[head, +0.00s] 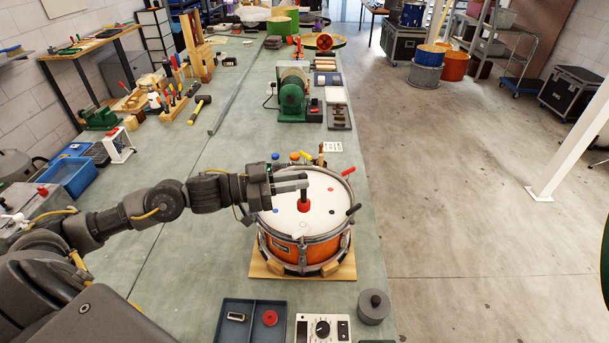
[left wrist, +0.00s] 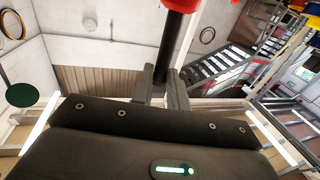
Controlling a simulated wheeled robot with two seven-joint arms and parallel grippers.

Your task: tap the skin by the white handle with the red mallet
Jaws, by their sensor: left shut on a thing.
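My left gripper (head: 304,181) reaches over the drum from the left, shut on the red mallet's dark handle (head: 304,194). The mallet hangs upright with its red head (head: 304,206) down over the middle of the white skin (head: 293,222); I cannot tell whether it touches. The left wrist view shows the fingers (left wrist: 161,88) around the dark handle (left wrist: 173,50), with part of the red head (left wrist: 182,6) at the top edge. The orange drum (head: 290,252) has a red handle (head: 348,171) and a black handle (head: 353,209) at its rim. I cannot make out a white handle.
The drum stands on a wooden board (head: 344,268) near the bench's right edge. A dark tray (head: 250,331), a control box (head: 322,331) and a grey lidded pot (head: 374,306) lie in front.

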